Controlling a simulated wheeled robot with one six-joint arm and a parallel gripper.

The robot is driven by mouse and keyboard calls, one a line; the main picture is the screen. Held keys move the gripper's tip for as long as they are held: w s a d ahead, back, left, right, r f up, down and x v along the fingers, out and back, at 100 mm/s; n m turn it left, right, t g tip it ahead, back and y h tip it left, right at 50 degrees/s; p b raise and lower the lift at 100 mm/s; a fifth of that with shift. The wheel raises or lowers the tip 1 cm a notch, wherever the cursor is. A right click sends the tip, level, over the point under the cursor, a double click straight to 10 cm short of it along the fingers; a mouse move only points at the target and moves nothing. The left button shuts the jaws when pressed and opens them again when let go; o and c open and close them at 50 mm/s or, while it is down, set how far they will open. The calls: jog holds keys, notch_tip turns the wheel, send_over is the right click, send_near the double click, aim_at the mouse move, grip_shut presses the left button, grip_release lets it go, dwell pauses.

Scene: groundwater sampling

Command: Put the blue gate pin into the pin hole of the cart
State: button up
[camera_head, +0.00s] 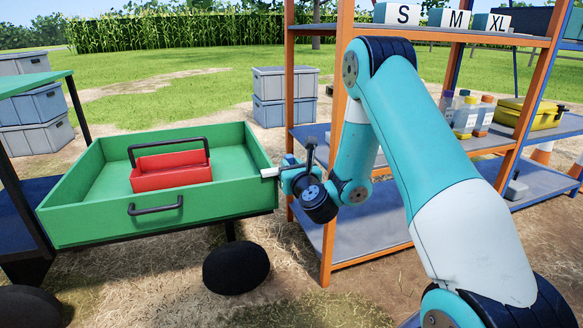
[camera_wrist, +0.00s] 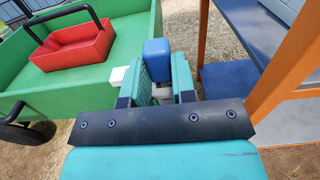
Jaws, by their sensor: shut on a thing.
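The green cart (camera_head: 75,205) stands at the left, with a small white block (camera_head: 270,172) on the outside of its right wall near the front. The white block also shows in the wrist view (camera_wrist: 118,76), left of my gripper. My gripper (camera_wrist: 166,84) is shut on the blue gate pin (camera_wrist: 156,58), whose blue upper part stands up between the teal fingers. In the head view my gripper (camera_head: 291,176) is just right of the white block, beside the cart wall. No hole opening can be made out, and the pin's lower end is hidden.
A red tray with a black handle (camera_head: 171,172) sits inside the cart. An orange-framed shelf (camera_head: 336,215) with blue boards stands close on the right, behind my arm. Grey and blue crates (camera_head: 284,97) stand on the grass behind. Bare ground lies between cart and shelf.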

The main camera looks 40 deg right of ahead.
notch_tip(320, 180, up, 6)
jog(key=p, duration=0.5)
jog(key=shift+f, duration=0.2)
dwell(0.4)
notch_tip(320, 180, down, 6)
jog(key=b, duration=0.6)
jog(key=shift+f+b, duration=0.15)
jog(key=shift+b, duration=0.2)
dwell(3.0)
jog(key=o, duration=1)
